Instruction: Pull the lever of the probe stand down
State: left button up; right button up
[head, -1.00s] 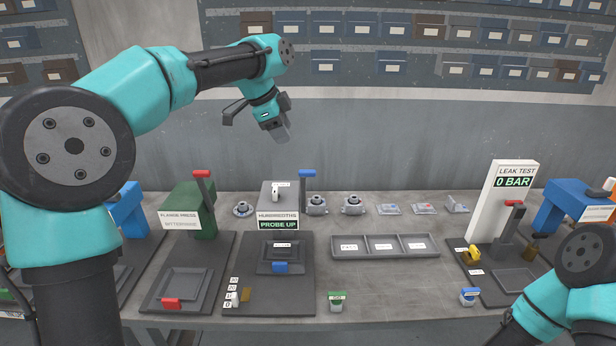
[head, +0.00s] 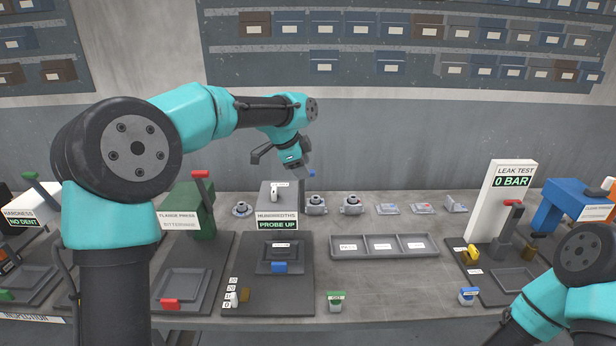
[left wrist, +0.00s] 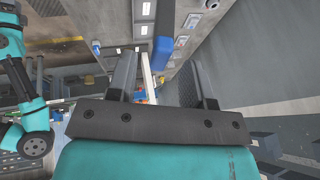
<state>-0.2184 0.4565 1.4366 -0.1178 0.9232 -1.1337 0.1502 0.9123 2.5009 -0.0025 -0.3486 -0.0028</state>
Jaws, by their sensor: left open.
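The probe stand (head: 262,197) stands on the bench left of centre, with a "HUNDREDTHS" label and a display reading "PROBE UP" (head: 277,225). Its lever is upright at its right side. The lever's blue handle (head: 312,174) is mostly covered by my left gripper (head: 302,168) in the head view. In the left wrist view the blue handle (left wrist: 162,55) shows ahead, in line with the space between the two open fingers (left wrist: 155,78). I see no clear contact with it. My left gripper is empty. My right gripper is outside the head view.
The green flange press (head: 190,205) with a red-handled lever stands left of the stand. Grey metal castings (head: 351,204) lie behind and to the right. A three-part tray (head: 384,254) sits right of the stand. The leak test station (head: 505,200) is farther right.

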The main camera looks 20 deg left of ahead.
pick_arm(q)
jog(key=shift+x, duration=2.25)
grip_shut()
